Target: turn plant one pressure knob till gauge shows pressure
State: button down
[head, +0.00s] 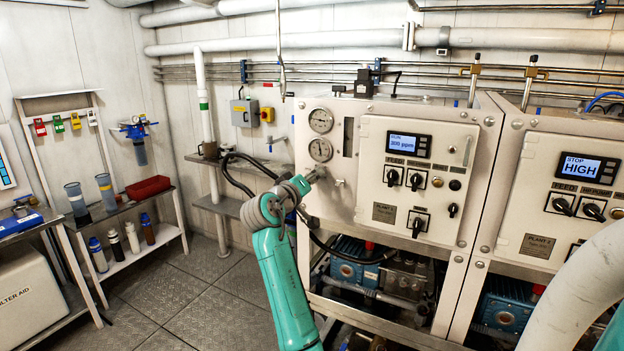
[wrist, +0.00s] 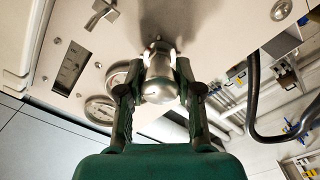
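The plant one panel (head: 345,105) is a pale cabinet front with two round gauges at its left, an upper gauge (head: 320,120) and a lower gauge (head: 320,150). Their needles are too small to read. The pressure knob (wrist: 160,80) is a rounded metal knob standing out from the panel in the wrist view. My gripper (wrist: 160,78) has one finger on each side of it, with the fingertips close against its sides. In the head view my gripper (head: 312,176) is at the panel just below the lower gauge and mostly hides the knob.
A lit display (head: 408,145) reading ppm and black switches (head: 404,179) sit right of the knob. The plant 2 panel (head: 575,195) shows STOP HIGH. A black hose (head: 240,165) hangs left of my gripper. Shelves (head: 130,240) stand at left; the floor between is clear.

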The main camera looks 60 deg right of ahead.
jog(key=shift+m, duration=0.3)
jog(key=m, duration=0.3)
jog(key=shift+m, duration=1.7)
jog(key=c, duration=0.7)
grip_release()
jog(key=shift+c, duration=0.2)
jog(key=a, duration=1.2)
jog(key=shift+s, duration=0.45)
